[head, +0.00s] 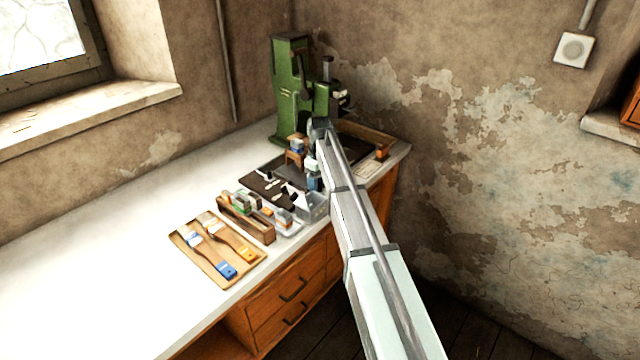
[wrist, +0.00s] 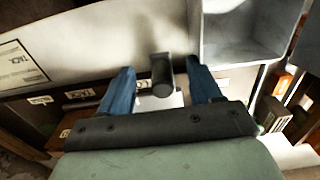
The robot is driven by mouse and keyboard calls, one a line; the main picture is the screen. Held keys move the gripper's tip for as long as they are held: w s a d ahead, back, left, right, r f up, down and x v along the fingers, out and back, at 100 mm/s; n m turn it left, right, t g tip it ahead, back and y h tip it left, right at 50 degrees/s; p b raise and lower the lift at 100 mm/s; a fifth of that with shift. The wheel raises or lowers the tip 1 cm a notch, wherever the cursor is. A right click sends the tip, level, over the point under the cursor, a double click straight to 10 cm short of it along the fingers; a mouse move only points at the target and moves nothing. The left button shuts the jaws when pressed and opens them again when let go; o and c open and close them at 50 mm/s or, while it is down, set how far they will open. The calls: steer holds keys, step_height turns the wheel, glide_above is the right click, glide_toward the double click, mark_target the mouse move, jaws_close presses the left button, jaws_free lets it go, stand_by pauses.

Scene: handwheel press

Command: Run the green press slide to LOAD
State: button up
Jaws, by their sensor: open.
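The green press (head: 288,88) stands at the back corner of the bench, with a dark upright post at its right side. My arm reaches to its front, and my gripper (head: 314,183) points down over the bench there, partly hidden by the arm. In the wrist view my gripper (wrist: 161,88) is open, with blue fingers left and right of a dark rounded knob (wrist: 162,75). Gaps show between the knob and both fingers, so it is not gripped. Small labels (wrist: 78,94) lie beyond; one seems to read TACK. I cannot make out a LOAD mark or the slide's position.
A dark mat with small tools (head: 268,188), a wooden block rack (head: 246,218), a clear bin (head: 313,208) and a brush tray (head: 205,262) stand in front of the press. A grey bin (wrist: 243,30) is close to the right finger. The bench's left (head: 90,260) is clear.

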steer(key=r, duration=0.4)
steer(key=shift+s+a+r, duration=0.15)
steer(key=shift+s+a, duration=0.05)
steer(key=shift+a, duration=0.05)
steer(key=shift+w+d+r, duration=0.1)
steer(key=shift+d+r, duration=0.05)
steer(key=shift+r, duration=1.6)
